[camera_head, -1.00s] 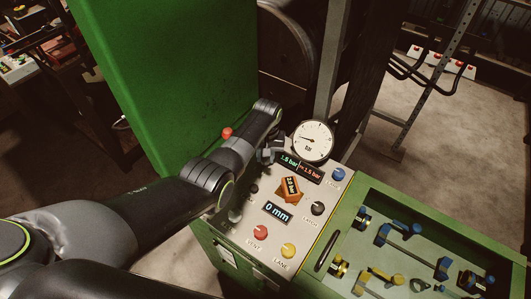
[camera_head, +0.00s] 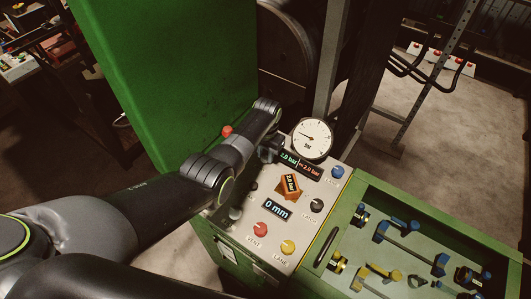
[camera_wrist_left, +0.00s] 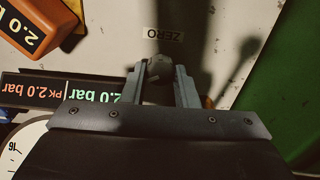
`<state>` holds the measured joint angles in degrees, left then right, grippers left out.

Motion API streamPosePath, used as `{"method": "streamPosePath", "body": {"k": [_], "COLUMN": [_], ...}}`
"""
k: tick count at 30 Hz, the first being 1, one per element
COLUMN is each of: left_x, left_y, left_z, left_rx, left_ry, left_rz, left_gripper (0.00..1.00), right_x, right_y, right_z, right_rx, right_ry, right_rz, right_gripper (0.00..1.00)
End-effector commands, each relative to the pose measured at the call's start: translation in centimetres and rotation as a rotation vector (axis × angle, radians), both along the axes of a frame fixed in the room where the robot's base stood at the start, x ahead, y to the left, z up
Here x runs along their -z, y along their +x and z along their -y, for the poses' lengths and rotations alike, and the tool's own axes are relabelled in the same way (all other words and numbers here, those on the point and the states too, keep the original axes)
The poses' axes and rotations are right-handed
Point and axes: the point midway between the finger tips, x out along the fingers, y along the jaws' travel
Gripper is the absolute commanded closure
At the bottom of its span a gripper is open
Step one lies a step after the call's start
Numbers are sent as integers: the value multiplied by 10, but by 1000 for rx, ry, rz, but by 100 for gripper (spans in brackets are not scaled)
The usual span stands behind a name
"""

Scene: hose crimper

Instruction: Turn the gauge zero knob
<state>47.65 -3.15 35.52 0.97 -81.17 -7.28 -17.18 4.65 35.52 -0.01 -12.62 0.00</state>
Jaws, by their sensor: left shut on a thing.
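The gauge zero knob (camera_wrist_left: 160,67) is a small grey knob between my left gripper's fingers, beside a label reading ZERO (camera_wrist_left: 163,34). My left gripper (camera_wrist_left: 161,84) is shut on it. In the head view my left gripper (camera_head: 268,152) reaches the panel's far left edge, next to the round white gauge (camera_head: 312,139), and the knob is mostly hidden there. The gauge's dial edge also shows in the left wrist view (camera_wrist_left: 24,146). The display (camera_head: 300,165) reads 2.0 bar in green and 2.0 bar in red. My right gripper is out of view.
The panel holds an orange block (camera_head: 290,187), a 0 mm display (camera_head: 276,210), and blue (camera_head: 337,173), black (camera_head: 317,205), red (camera_head: 260,229) and yellow (camera_head: 288,247) knobs. A green tray (camera_head: 440,223) of tools lies at right. A tall green cabinet (camera_head: 160,75) stands at left.

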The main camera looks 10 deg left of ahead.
Motion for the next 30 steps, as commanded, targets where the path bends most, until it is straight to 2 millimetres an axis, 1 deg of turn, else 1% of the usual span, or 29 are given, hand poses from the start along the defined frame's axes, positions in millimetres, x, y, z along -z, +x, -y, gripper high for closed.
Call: {"method": "streamPosePath", "body": {"k": [8, 9, 13, 23, 26, 30], "left_x": [-1, -1, -1, -1, -4, -14], "left_y": [1, 1, 1, 0, 1, 1], "left_z": [0, 0, 0, 0, 0, 1], "left_rx": [0, -1, -1, -2, -1, -1], "left_ry": [0, 1, 0, 1, 0, 0], "left_rz": [3, 4, 2, 1, 3, 4], "left_gripper": [96, 69, 52, 52, 52, 52], "right_x": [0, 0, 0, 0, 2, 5], "right_y": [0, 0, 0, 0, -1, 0], "right_z": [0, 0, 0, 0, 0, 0], "right_rx": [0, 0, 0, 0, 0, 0], "right_ry": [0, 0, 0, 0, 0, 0], "right_rz": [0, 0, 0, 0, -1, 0], "right_gripper": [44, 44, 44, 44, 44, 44]}}
